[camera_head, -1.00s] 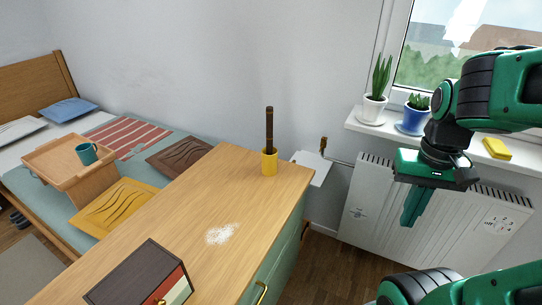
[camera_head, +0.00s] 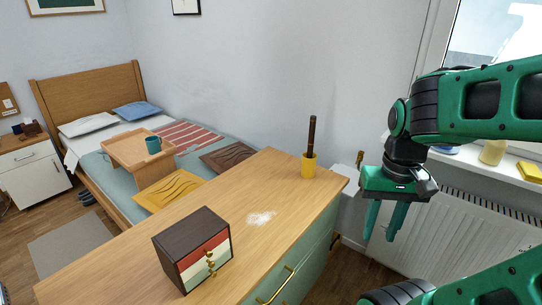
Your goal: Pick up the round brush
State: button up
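A dark brown upright stick (camera_head: 311,134) stands in a yellow cup (camera_head: 309,168) at the far right corner of the wooden dresser top. It may be the round brush, but its lower part is hidden in the cup, so I cannot tell for sure. No other brush shows. My gripper (camera_head: 380,238) hangs with its fingers down, to the right of the dresser in the picture and apart from the cup. Its two green fingers are spread with nothing between them.
A small dark box with red and white drawers (camera_head: 183,247) stands on the dresser top (camera_head: 130,262), near a white powdery patch (camera_head: 261,218). The dresser's green front (camera_head: 318,250) has brass handles. A radiator (camera_head: 440,233) and windowsill lie right; a bed with a tray table (camera_head: 125,150) lies left.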

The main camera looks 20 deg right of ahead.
aim_at(313, 120)
jog(key=u, duration=1.6)
jog(key=k, duration=1.15)
jog(key=z, duration=1.4)
jog(key=i, duration=1)
jog(key=u, duration=0.05)
